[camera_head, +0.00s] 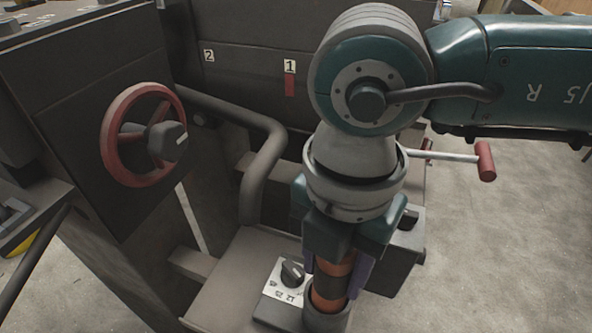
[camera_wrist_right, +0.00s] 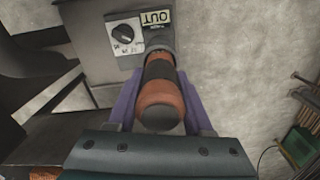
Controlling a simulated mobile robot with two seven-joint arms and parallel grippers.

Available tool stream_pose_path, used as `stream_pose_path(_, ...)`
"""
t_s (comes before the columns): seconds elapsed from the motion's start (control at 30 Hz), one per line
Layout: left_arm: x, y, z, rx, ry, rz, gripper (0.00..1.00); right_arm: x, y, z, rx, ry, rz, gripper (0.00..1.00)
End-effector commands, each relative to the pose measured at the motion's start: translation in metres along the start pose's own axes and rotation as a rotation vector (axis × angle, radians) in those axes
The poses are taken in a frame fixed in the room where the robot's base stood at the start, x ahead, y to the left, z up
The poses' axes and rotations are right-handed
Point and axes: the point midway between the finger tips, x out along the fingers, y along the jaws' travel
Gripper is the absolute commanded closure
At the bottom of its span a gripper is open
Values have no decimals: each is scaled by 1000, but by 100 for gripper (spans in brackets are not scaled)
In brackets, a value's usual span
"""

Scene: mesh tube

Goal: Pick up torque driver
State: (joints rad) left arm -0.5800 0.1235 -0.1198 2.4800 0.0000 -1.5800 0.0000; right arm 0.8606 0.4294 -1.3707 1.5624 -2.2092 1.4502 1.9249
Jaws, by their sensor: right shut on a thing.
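The torque driver (camera_head: 328,292) has an orange and black handle and stands in a grey round holder (camera_head: 326,320) on the machine's ledge. My right gripper (camera_head: 340,272) comes down from above with its purple fingers on either side of the handle, shut on it. In the right wrist view, the driver (camera_wrist_right: 160,100) lies between the purple fingers, with its far end at the grey holder (camera_wrist_right: 158,45). The driver's lower part is hidden in or behind the holder. My left gripper is not in view.
A knob panel (camera_head: 285,282) sits left of the holder. A red handwheel (camera_head: 108,140), a bent grey pipe (camera_head: 262,165) and a red-ended lever (camera_head: 486,161) are nearby. An "OUT" label (camera_wrist_right: 155,18) is beside the holder. Open floor lies at the right.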

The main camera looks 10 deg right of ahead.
Motion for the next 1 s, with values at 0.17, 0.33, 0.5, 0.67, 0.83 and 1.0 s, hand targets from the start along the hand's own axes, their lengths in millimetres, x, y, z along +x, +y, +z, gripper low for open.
stream_pose_path(0.17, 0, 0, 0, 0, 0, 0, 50, -1, 1, 0, 0, 0, 2, 100)
stream_pose_path(0.33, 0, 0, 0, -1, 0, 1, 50, -3, 1, 0, 0, 0, 3, 100)
stream_pose_path(0.5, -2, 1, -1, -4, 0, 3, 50, -16, 2, 1, 0, 0, 5, 100)
stream_pose_path(0.67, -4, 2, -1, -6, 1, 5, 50, -42, 2, 1, -1, -1, 7, 100)
stream_pose_path(0.83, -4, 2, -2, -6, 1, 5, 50, -80, 2, 1, -2, -2, 8, 100)
stream_pose_path(1.0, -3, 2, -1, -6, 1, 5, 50, -123, 2, 1, -2, -4, 9, 100)
